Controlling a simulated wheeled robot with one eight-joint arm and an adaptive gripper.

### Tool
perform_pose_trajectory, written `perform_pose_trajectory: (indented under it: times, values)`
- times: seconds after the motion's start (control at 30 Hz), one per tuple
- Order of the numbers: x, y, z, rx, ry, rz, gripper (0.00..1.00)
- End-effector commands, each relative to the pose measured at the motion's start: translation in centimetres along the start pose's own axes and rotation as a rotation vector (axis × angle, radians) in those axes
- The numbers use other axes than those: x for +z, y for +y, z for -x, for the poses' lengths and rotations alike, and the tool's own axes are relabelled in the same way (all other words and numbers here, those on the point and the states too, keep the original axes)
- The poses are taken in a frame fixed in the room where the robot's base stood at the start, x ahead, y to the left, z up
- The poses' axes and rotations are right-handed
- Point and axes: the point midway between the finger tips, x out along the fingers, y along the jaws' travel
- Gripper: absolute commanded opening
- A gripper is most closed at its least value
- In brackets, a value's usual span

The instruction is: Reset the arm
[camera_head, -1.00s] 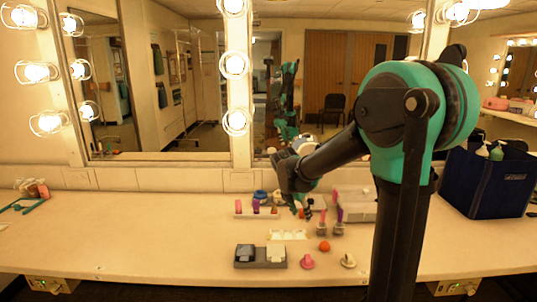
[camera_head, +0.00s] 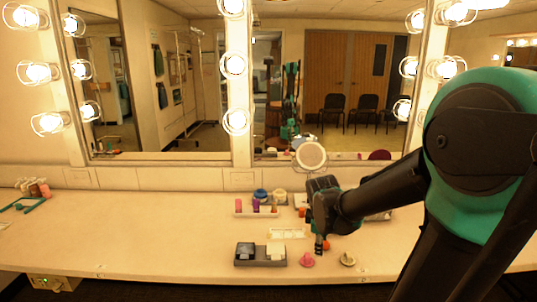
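My arm comes in from the right, and my gripper (camera_head: 319,246) points down over the counter. Its fingers are seen nearly edge-on, so I cannot tell whether they are open or shut, and no held object shows. A pink knobbed piece (camera_head: 307,260) stands just below and left of the fingertips. An orange ball (camera_head: 326,245) shows partly beside the fingers at right. A beige knobbed piece (camera_head: 347,259) stands to the right. What stands behind my gripper and forearm is largely hidden.
A grey tray (camera_head: 261,263) with a dark box and a cream block lies left of the gripper. Behind it are a white tray (camera_head: 287,233), a rack of small colored bottles (camera_head: 257,214) and a round mirror (camera_head: 310,156). The left counter (camera_head: 130,225) is mostly clear.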

Motion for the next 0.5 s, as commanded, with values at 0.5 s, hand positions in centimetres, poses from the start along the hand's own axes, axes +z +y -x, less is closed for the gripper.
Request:
perform_pose_trajectory:
  times: [0.5]
  values:
    - [5.9, -11.1, -1.9, -0.061, 0.132, -1.15, 0.45]
